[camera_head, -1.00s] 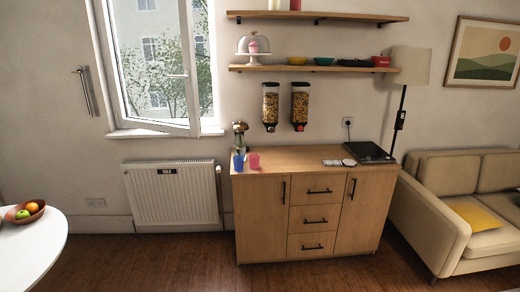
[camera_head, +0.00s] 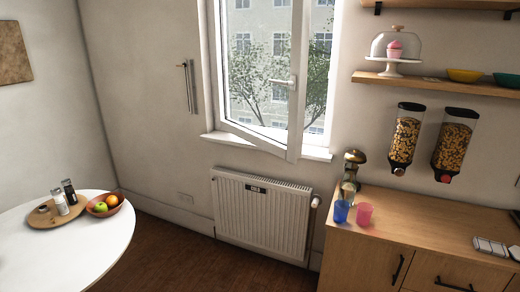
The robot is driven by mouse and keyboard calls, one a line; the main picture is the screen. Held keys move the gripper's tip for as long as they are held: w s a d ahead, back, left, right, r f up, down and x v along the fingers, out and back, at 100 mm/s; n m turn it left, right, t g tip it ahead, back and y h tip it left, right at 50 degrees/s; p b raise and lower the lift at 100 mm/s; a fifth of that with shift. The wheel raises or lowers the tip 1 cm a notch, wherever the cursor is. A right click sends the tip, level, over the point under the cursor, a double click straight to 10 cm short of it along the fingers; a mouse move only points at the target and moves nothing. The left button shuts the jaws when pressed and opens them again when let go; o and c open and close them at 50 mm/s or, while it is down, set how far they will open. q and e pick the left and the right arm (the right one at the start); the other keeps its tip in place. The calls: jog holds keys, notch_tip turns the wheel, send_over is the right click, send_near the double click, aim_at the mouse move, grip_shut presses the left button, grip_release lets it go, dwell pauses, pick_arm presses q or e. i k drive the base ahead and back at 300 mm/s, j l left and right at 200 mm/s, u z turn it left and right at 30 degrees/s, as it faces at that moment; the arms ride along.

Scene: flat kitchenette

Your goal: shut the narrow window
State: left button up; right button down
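The narrow window (camera_head: 296,100) is in the upper middle of the head view. Its white sash is swung inward, hinged at the left, with its free right edge standing out over the sill (camera_head: 316,152). A white handle (camera_head: 284,81) sits on the sash's right upright. The top of the window is cut off by the picture edge. Neither of my grippers shows in this view.
A white radiator (camera_head: 262,215) hangs below the window. A wooden cabinet (camera_head: 349,252) with cups stands at the right, under cereal dispensers and shelves. A round white table (camera_head: 88,248) is at the left. Wooden floor (camera_head: 190,253) lies open between.

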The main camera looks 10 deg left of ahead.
aim_at(290, 151)
jog(key=i+j+u, duration=0.2)
jog(key=i+u, duration=0.2)
jog(key=i, duration=0.25)
jog(key=i+u, duration=0.4)
jog(key=i, duration=0.3)
